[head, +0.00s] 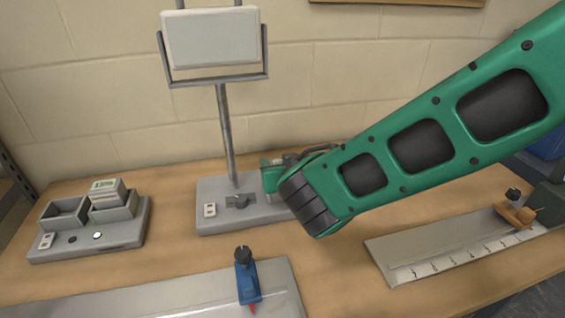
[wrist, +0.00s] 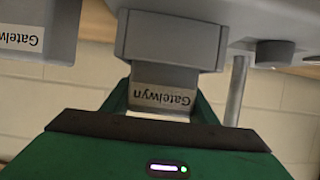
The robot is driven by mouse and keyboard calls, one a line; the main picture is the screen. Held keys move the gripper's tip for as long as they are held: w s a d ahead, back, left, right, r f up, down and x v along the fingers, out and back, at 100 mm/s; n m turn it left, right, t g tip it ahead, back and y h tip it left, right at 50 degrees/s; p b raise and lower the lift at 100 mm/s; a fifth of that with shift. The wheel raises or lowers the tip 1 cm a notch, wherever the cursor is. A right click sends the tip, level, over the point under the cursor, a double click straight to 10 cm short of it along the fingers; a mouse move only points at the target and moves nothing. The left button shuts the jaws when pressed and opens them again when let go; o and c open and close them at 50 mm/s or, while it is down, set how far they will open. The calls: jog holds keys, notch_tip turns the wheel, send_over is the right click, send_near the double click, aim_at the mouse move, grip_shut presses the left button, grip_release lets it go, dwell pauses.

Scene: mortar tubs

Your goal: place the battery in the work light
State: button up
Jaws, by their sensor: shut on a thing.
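The work light has a pale lamp panel (head: 210,38) on a pole and a grey base (head: 212,222) with a knob. My gripper (head: 272,178) is low over the right part of that base; my arm hides much of it. In the wrist view, which is upside down, my gripper (wrist: 163,90) is shut on a grey battery (wrist: 160,98) labelled "Gatelwyn". The battery's far end meets a wider grey block (wrist: 168,40), apparently the light's socket. I cannot tell how deep it sits. The pole (wrist: 237,90) and knob (wrist: 275,53) are beside it.
A charger (head: 85,247) at left has one empty bay and one bay holding another battery (head: 103,188). A blue tool (head: 245,275) lies on a grey board in front. A ruled board (head: 440,262) with an orange tool is at right. Another labelled grey block (wrist: 35,20) shows beside the socket.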

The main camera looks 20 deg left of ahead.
jog(key=o, duration=1.4)
jog(key=shift+r, duration=0.1)
jog(key=v, duration=1.2)
